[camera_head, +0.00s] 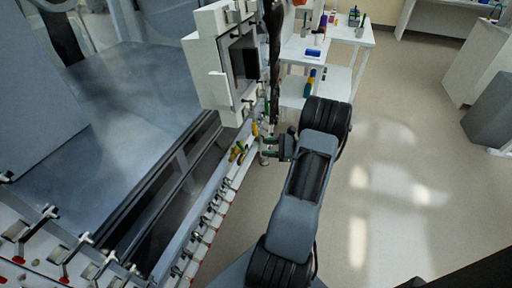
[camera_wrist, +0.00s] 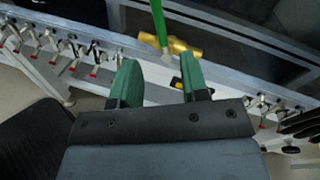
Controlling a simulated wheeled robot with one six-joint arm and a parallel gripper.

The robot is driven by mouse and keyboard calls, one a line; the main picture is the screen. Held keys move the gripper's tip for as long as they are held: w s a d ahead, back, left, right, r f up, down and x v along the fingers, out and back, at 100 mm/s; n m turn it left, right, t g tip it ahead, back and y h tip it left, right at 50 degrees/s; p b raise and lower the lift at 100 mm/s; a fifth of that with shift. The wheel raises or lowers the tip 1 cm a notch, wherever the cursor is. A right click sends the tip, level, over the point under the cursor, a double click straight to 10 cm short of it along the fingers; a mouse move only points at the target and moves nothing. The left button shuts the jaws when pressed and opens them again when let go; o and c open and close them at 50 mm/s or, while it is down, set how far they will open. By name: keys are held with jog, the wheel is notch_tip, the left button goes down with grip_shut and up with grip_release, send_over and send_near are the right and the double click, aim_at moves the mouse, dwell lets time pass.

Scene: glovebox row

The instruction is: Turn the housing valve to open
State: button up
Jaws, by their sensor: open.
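The valve shows in the wrist view as a brass body (camera_wrist: 180,47) with a long green lever (camera_wrist: 159,22) reaching up to the top edge. It sits on the pale rail just beyond my fingertips. In the head view the valve (camera_head: 238,153) is a small yellow and green shape on the rail, left of my gripper (camera_head: 266,149). My gripper also shows in the wrist view (camera_wrist: 160,76), with two green fingers apart and nothing between them. The lever's upper end is cut off.
The pale rail (camera_wrist: 60,35) carries several small clamps with red tips. A white box-like housing (camera_head: 212,78) with a dark opening stands above my gripper. White tables (camera_head: 352,34) with tools stand behind. Open floor (camera_head: 400,150) lies to the right.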

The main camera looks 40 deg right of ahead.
jog(key=shift+v, duration=0.8)
